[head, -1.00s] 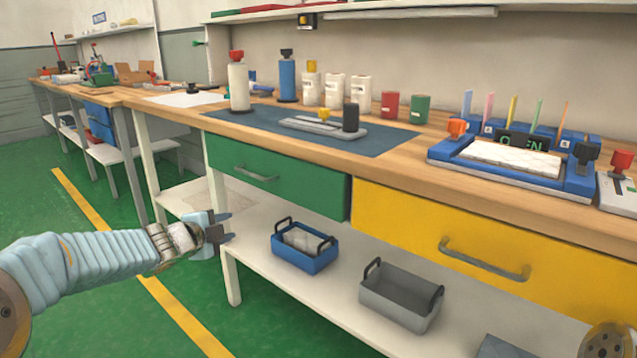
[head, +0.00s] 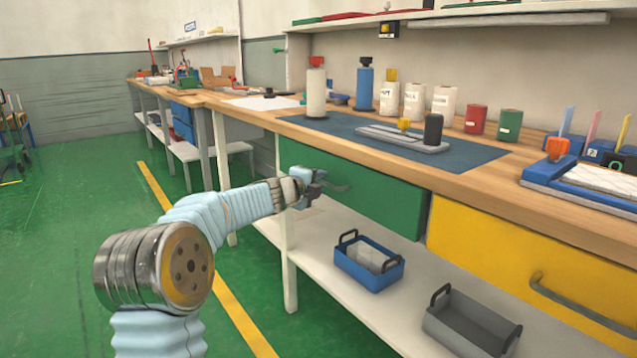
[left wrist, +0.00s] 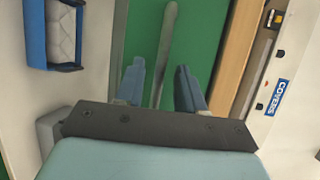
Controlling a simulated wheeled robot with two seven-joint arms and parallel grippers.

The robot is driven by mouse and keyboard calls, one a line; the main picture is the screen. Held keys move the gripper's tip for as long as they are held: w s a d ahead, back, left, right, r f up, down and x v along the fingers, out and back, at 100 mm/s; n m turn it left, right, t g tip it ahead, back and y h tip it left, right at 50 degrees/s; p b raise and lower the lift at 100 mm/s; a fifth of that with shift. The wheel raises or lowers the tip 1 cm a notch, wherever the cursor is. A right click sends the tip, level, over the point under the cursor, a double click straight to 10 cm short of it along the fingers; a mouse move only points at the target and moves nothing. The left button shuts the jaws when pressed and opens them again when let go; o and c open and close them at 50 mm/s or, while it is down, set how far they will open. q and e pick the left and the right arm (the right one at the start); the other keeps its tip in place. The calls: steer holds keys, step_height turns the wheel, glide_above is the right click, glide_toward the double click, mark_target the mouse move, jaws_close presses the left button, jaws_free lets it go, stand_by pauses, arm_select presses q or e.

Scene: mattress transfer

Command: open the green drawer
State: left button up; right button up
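The green drawer (head: 385,198) is under the worktop and looks shut in the head view. Its grey bar handle (head: 338,187) is partly hidden by my left gripper (head: 318,182), which is at the handle's left part. In the left wrist view the green drawer front (left wrist: 200,40) fills the middle, and the handle (left wrist: 165,45) runs between the two blue fingertips of my left gripper (left wrist: 160,85). The fingers stand apart, with a gap on each side of the handle. My right gripper is in neither view.
A yellow drawer (head: 530,270) with a grey handle is to the right. Below, a blue bin (head: 368,272) and a grey bin (head: 450,335) stand on the white shelf (head: 330,270). Green floor (head: 60,260) is free at the left.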

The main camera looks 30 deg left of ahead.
arm_select(q)
steer(key=shift+w, duration=0.3)
jaws_close()
steer(key=shift+s, duration=0.1)
